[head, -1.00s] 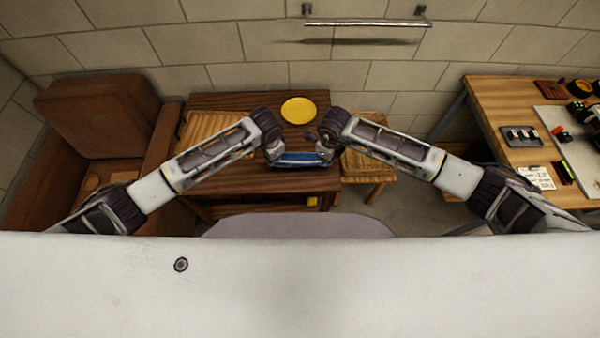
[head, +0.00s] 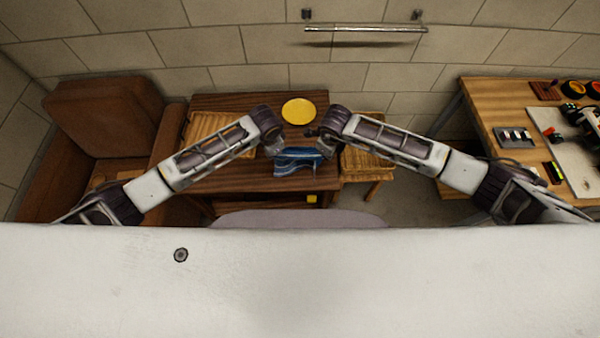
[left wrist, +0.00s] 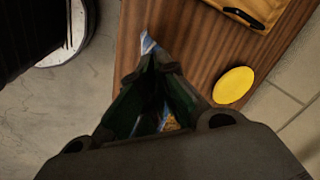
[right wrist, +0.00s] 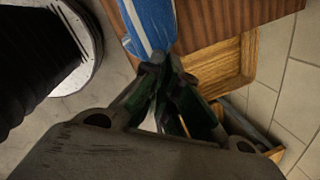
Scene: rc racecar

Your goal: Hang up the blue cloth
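The blue cloth (head: 298,160) with pale stripes is held up between my two grippers, in front of the dark wooden table in the head view. My left gripper (head: 277,150) has its fingers closed on one end; a small blue and white bit of cloth (left wrist: 148,43) shows past the fingertips in the left wrist view. My right gripper (head: 322,150) is closed on the other end; the striped cloth (right wrist: 150,20) extends beyond its fingertips in the right wrist view. A metal bar (head: 365,29) is fixed to the tiled wall above, with nothing on it.
A yellow plate (head: 298,111) and a wooden tray (head: 205,128) are on the dark table (head: 230,101). A brown armchair (head: 105,115) stands left. A workbench (head: 490,95) with tools and parts stands right. The wall below the bar is clear.

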